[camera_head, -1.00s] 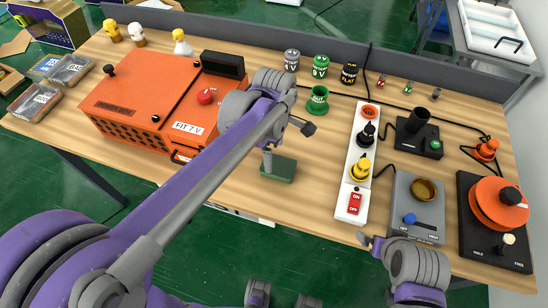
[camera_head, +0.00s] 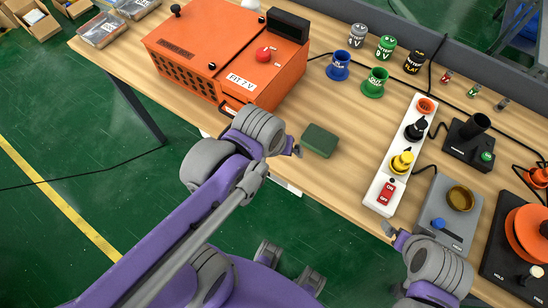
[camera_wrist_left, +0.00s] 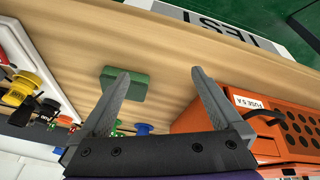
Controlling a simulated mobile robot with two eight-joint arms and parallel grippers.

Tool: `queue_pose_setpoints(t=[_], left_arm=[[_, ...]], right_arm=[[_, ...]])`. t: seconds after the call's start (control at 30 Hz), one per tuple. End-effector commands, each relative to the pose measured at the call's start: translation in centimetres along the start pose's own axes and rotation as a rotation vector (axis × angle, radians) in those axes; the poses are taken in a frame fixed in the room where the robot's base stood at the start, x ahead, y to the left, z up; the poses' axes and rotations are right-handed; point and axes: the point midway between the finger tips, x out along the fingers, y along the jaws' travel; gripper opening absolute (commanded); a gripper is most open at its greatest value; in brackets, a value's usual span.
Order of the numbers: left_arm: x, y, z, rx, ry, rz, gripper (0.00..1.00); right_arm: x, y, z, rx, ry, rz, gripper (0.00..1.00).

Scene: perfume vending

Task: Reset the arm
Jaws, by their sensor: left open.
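My left arm comes in from the left in the head view, with its left gripper (camera_head: 297,151) over the table's front edge, just left of a dark green block (camera_head: 320,140). In the left wrist view the left gripper (camera_wrist_left: 160,74) is open, its two grey fingers apart with nothing between them. The green block (camera_wrist_left: 125,84) shows there beside one fingertip, apart from the palm. My right gripper (camera_head: 390,230) is at the table's front edge, below the white switch strip (camera_head: 378,190); its fingers are too small to judge.
An orange oven-like box (camera_head: 225,55) stands left on the wooden table (camera_head: 340,180). Blue (camera_head: 338,66) and green (camera_head: 375,82) cups stand mid-table, with several labelled jars behind. A grey device (camera_head: 448,215) and a black-based orange device (camera_head: 515,250) stand right. Green floor lies in front.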

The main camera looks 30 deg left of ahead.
Motion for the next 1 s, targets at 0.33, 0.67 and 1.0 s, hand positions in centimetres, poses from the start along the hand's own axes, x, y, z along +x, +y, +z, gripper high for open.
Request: queue_pose_setpoints(t=[0.33, 0.67, 1.0], left_arm=[[1.6, -1.9, 3.2, 0.326, 0.098, 0.006, 1.00], [1.1, -1.8, 2.8, 0.325, 0.100, 0.006, 1.00], [1.1, -1.8, 2.8, 0.325, 0.100, 0.006, 1.00]], right_arm=[[0.0, 0.0, 0.0, 0.000, 0.000, 0.000, 1.00], [-0.5, 0.0, -0.4, 0.000, 0.003, 0.000, 1.00], [-0.5, 0.0, -0.4, 0.000, 0.003, 0.000, 1.00]])
